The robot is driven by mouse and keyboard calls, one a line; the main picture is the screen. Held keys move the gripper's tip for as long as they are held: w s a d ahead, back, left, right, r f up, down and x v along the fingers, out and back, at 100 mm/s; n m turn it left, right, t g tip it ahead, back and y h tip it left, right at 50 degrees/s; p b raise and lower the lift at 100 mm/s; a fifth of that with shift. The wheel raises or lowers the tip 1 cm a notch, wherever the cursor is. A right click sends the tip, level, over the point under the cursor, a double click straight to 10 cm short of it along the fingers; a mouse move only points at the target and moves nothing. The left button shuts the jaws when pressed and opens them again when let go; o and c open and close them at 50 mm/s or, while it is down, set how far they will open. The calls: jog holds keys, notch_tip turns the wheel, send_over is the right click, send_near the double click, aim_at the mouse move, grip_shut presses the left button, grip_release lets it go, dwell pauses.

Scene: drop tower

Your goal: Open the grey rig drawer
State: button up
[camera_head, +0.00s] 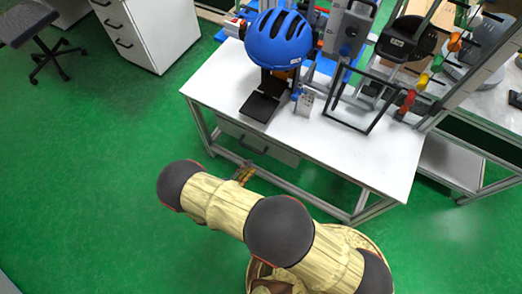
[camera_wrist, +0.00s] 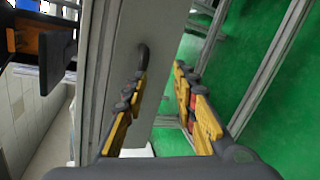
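The grey rig drawer (camera_head: 275,150) is under the white table, and its front looks closed. It carries a dark bar handle (camera_head: 253,148). In the wrist view the grey drawer front (camera_wrist: 155,30) runs up the middle, with the dark curved handle (camera_wrist: 143,55) on it. My gripper (camera_head: 243,174) is in front of the drawer near the handle. In the wrist view my gripper (camera_wrist: 162,72) has its two yellow-padded fingers apart with nothing clearly held. The handle lies just beyond the left fingertip; I cannot tell whether they touch.
The white table (camera_head: 375,160) has metal frame legs and a low crossbar. A blue helmet (camera_head: 279,39) sits on the rig above it. A white drawer cabinet (camera_head: 150,30) and a stool (camera_head: 30,25) stand at the upper left. Green floor on the left is clear.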

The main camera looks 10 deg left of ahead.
aim_at(251, 148)
jog(key=shift+w+r+m+t+y+b, duration=0.15)
jog(key=shift+w+m+b, duration=0.25)
jog(key=shift+w, duration=1.1)
jog(key=shift+w+m+t+y+b, duration=0.25)
jog(key=shift+w+m, duration=0.3)
jog(key=shift+w, duration=1)
jog(key=shift+w+r+m+t+y+b, duration=0.15)
jog(key=shift+w+m+b, duration=0.25)
jog(key=shift+w, duration=1.1)
jog(key=shift+c, duration=0.8)
grip_shut()
jog(key=shift+f, duration=0.1)
